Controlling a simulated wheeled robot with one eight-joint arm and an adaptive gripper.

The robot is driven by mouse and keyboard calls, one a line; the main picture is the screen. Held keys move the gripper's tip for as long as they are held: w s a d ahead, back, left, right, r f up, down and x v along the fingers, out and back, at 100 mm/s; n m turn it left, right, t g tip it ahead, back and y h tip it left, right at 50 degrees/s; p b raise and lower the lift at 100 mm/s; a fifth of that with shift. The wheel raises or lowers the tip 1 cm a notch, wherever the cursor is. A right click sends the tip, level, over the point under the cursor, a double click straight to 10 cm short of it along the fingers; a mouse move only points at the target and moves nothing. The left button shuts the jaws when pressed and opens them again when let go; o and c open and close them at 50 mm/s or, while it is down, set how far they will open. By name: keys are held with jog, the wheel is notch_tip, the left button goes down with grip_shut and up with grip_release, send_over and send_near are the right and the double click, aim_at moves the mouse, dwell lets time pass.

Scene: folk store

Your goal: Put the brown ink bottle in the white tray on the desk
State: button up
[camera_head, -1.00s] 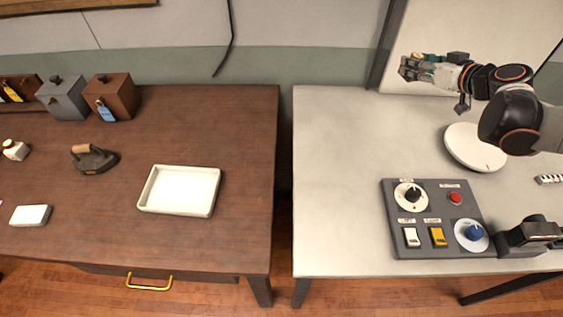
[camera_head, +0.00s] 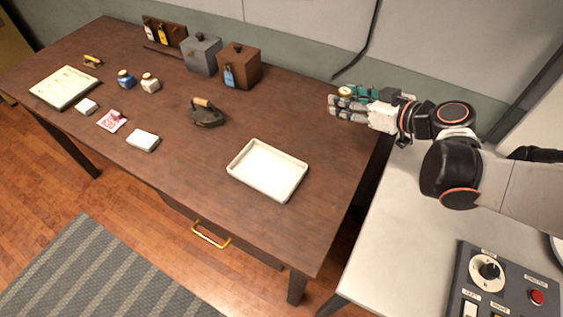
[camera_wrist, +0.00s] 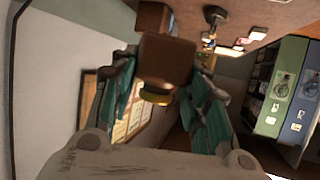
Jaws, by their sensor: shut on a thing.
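My gripper (camera_head: 347,106) is shut on the brown ink bottle, above the right back part of the dark wooden desk. In the wrist view the bottle (camera_wrist: 167,60) is a squarish brown body with a yellow-green band, between the teal-padded fingers (camera_wrist: 160,95). In the head view only a small gold-tan top (camera_head: 345,91) shows; the fingers hide most of the rest. The white tray (camera_head: 267,170) is shallow, rectangular and empty. It lies near the desk's right front, to the left of and nearer than my gripper.
A flat iron (camera_head: 206,113) stands behind and left of the tray. A brown box (camera_head: 239,66) and a grey box (camera_head: 202,54) stand at the back. Two small jars (camera_head: 150,83) and a white block (camera_head: 143,140) are further left. A pale table with a control panel (camera_head: 490,285) is at right.

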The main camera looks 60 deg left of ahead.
jog(key=s+a+n+g+h, duration=0.1)
jog(key=s+a+n+g, duration=0.1)
jog(key=s, duration=0.7)
jog(key=s+a+n+g+h, duration=0.1)
jog(key=s+a+n+g, duration=0.1)
jog(key=s, duration=0.7)
jog(key=b, duration=0.8)
send_over(272, 174)
notch_tip(272, 174, down, 15)
jog(key=shift+a, duration=0.1)
jog(key=shift+s+f+b, duration=0.1)
jog(key=shift+f+b, duration=0.25)
jog(key=shift+f, duration=0.3)
jog(key=shift+f+b, duration=1.25)
jog(key=shift+f, duration=0.65)
